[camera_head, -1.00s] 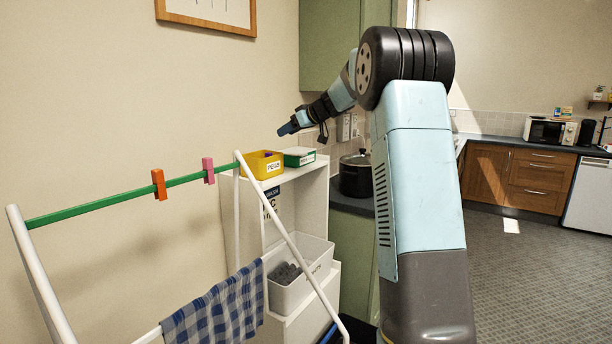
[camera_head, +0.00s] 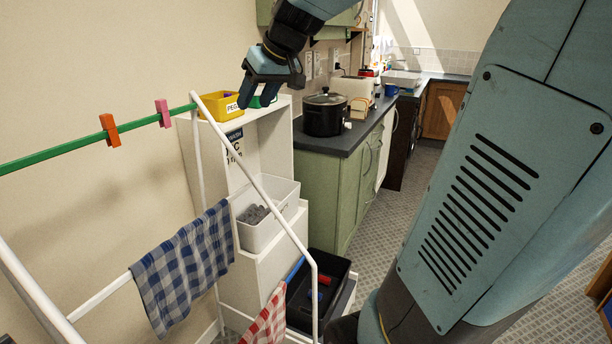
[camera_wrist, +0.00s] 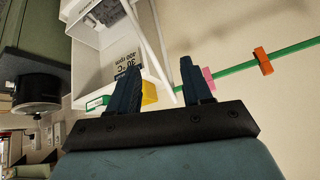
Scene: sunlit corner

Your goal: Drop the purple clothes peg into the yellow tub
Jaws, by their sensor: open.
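The yellow tub (camera_head: 221,107), labelled for pegs, stands on top of the white shelf unit. It also shows in the wrist view (camera_wrist: 149,93), partly behind a finger. A pink peg (camera_head: 163,113) is clipped on the green rail; in the wrist view it shows (camera_wrist: 208,78) just beyond the right finger. I see no clearly purple peg on the rail. Something small and purplish shows inside the tub, too small to tell. My gripper (camera_head: 257,96) is open and empty, in front of or above the tub's right side. Its fingers (camera_wrist: 158,68) point toward the rack and shelf.
An orange peg (camera_head: 109,130) is on the green rail (camera_head: 60,152). A green box (camera_head: 262,101) stands beside the tub. A white slanting rack bar crosses before the shelf unit (camera_head: 265,265). Cloths hang below. A black pot (camera_head: 324,116) stands on the counter at right.

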